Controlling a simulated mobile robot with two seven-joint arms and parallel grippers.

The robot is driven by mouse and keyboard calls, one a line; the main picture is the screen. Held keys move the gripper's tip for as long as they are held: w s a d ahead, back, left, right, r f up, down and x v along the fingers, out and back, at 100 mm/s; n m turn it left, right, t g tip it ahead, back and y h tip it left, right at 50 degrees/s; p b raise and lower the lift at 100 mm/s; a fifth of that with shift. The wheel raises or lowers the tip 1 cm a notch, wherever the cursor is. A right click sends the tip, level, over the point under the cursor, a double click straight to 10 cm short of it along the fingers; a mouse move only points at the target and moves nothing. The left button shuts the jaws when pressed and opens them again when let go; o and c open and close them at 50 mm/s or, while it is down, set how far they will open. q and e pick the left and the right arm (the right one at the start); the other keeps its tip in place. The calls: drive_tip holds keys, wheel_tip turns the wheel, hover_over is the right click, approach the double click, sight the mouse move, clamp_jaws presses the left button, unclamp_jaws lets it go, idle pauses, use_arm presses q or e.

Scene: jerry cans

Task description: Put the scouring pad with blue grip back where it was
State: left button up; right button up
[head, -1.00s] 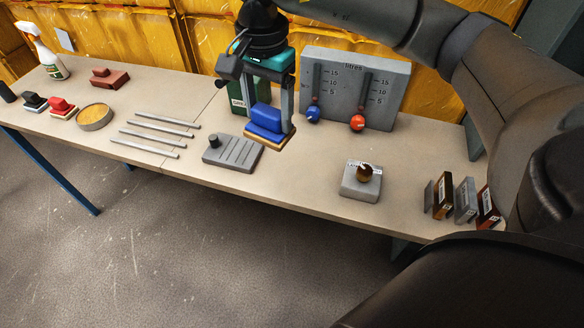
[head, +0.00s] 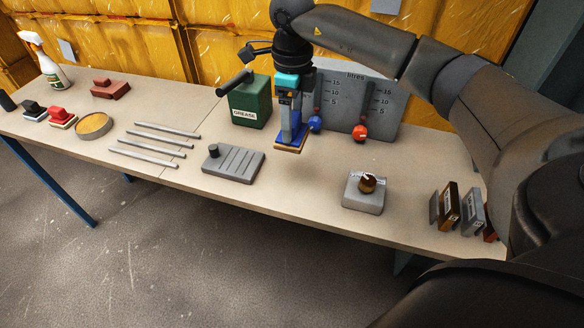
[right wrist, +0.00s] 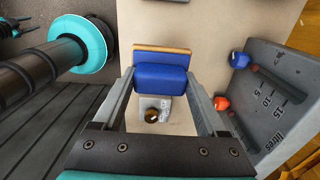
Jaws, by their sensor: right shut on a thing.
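The scouring pad with blue grip (head: 290,148) is held in the air above the table, with its tan pad underneath. My right gripper (head: 292,132) points down and is shut on the blue grip. In the right wrist view the blue grip (right wrist: 160,78) sits between the two fingers, with the tan edge beyond it. In the head view, the pad is right of the grooved grey block and in front of the litres board. Other pads, one with a red grip (head: 62,114) and one with a dark grip (head: 36,105), lie at the far left.
The grooved grey block (head: 233,165), green grease can (head: 249,104) and litres board (head: 390,108) are near the gripper.

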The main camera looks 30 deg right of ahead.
wheel_tip(320, 180, down, 9)
drive_tip(key=shift+f+b, duration=0.2)
drive_tip(key=shift+b, duration=0.35)
drive_tip(key=shift+f+b, duration=0.35)
drive_tip(key=shift+f, duration=1.65)
drive_tip(key=shift+f, duration=0.15)
drive_tip(key=o, duration=1.1)
wheel_tip(320, 180, up, 12)
drive_tip(key=shift+r+p, duration=0.2)
drive_tip(key=shift+p, duration=0.75)
